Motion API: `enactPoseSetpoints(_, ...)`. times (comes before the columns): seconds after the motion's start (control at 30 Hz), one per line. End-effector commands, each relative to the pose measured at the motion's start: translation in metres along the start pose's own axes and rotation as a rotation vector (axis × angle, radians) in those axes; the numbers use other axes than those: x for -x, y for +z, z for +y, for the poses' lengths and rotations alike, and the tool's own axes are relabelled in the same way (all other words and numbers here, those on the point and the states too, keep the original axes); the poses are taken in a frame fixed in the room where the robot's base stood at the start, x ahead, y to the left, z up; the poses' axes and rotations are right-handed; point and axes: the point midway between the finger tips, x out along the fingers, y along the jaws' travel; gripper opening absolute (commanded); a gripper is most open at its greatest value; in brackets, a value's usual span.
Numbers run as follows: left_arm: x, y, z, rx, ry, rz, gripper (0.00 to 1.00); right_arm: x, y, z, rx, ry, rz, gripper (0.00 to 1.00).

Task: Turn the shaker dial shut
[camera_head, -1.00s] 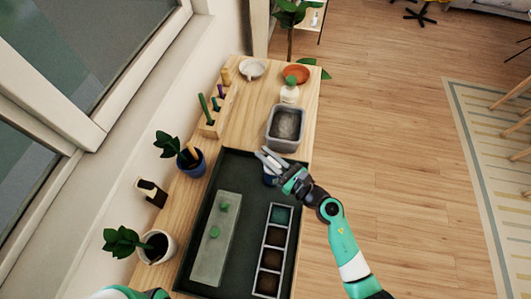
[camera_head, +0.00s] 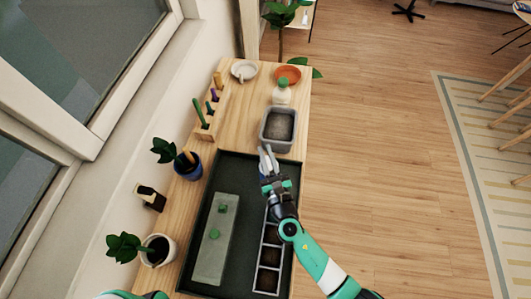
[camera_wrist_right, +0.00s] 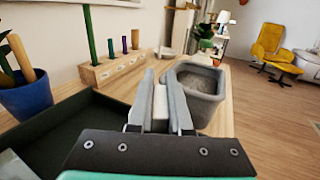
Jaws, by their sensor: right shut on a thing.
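My right gripper (camera_head: 267,160) is over the far right part of the dark tray (camera_head: 238,170), fingers pointing towards the grey tub. A small blue thing (camera_head: 263,179), which seems to be the shaker, shows beside and under the gripper, mostly hidden by it. In the right wrist view the gripper's fingers (camera_wrist_right: 163,95) are close together around a narrow pale piece (camera_wrist_right: 160,105), which seems to be the shaker's dial. The dial's marks and setting cannot be seen. My left gripper is out of view; only a bit of my left arm shows at the bottom edge.
The grey tub (camera_head: 264,135) stands just beyond the tray, with a white green-topped bottle (camera_head: 281,95) behind. The tray holds a pale green panel (camera_head: 212,245) and a seed-cell strip (camera_head: 258,262). A blue pot (camera_head: 190,170) and wooden holder (camera_head: 209,129) stand left.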

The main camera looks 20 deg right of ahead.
Motion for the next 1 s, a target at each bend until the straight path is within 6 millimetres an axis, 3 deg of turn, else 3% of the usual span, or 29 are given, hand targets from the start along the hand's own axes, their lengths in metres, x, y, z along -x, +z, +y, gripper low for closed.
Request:
enactPoseSetpoints(0.93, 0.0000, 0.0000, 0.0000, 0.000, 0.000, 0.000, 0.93, 0.0000, -0.0004, -0.0004, 0.000, 0.000, 0.001, 0.00)
enactPoseSetpoints(0.97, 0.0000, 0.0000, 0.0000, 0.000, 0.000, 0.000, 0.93, 0.0000, -0.0004, -0.0004, 0.000, 0.000, 0.001, 0.22)
enactPoseSetpoints(1.0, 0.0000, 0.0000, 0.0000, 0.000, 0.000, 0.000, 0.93, 0.0000, -0.0004, -0.0004, 0.000, 0.000, 0.001, 0.30)
